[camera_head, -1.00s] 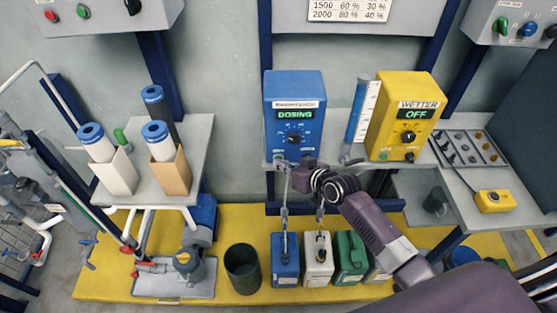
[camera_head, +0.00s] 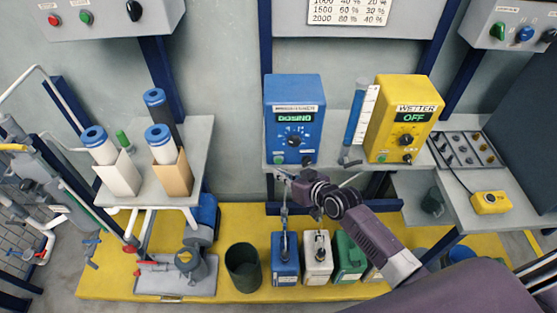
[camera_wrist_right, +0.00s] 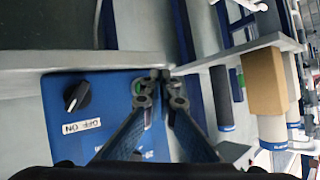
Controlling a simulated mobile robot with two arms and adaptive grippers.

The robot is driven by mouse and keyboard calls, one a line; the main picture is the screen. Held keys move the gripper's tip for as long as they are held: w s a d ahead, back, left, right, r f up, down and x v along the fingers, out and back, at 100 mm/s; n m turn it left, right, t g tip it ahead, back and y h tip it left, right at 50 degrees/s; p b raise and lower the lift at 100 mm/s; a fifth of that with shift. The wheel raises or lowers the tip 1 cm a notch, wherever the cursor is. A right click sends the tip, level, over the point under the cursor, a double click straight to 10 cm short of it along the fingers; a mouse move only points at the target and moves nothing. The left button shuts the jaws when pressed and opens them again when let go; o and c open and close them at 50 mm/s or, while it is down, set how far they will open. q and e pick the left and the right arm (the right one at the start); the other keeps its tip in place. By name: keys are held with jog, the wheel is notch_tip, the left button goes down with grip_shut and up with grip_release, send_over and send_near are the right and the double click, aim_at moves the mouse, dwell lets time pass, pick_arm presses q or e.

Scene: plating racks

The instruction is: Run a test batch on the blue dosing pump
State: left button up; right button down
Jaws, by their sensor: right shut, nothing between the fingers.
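The blue dosing pump (camera_head: 272,124) stands on the shelf in the head view. Its display (camera_head: 295,118) is lit green; the blurred text looks like DOSING. A black OFF/ON knob (camera_wrist_right: 77,96) is beyond, to the left. My left gripper is out of view.
A yellow WETTER unit (camera_head: 388,130) showing OFF stands right of the pump, with a clear measuring tube (camera_head: 355,125) between. Blue (camera_head: 285,262), white (camera_head: 317,262) and green (camera_head: 349,258) canisters stand below on the yellow floor. A dark bin (camera_head: 243,268) is left of them.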

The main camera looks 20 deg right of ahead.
jog(key=s+p, duration=0.1)
jog(key=s, duration=0.1)
jog(key=s+a, duration=0.1)
jog(key=shift+s+p, duration=0.35)
jog(key=shift+p, duration=0.05)
dwell(0.5)
jog(key=s+d+f+g+h+b, duration=0.1)
jog(key=s+d+f+g, duration=0.1)
jog(key=s+f, duration=0.65)
jog(key=s+d+f+g+h, duration=0.15)
jog(key=s+f, duration=0.35)
jog(key=f, duration=0.6)
jog(key=s+d+f+g+h+b, duration=0.1)
jog(key=s+d+f+g, duration=0.15)
jog(key=s+f, duration=0.5)
jog(key=s+f+g, duration=0.1)
jog(key=s+f, duration=0.4)
jog(key=s, duration=0.4)
jog(key=s+f+g, duration=0.2)
jog(key=s+f, duration=0.2)
jog(key=s, duration=0.5)
jog(key=s+f+g+h, duration=0.1)
jog(key=s+f, duration=0.4)
jog(key=s, duration=0.4)
jog(key=shift+s+d+f+n+b, duration=0.2)
jog(key=shift+f+n+b, duration=0.1)
jog(key=shift+n+b, duration=0.15)
dwell(0.9)
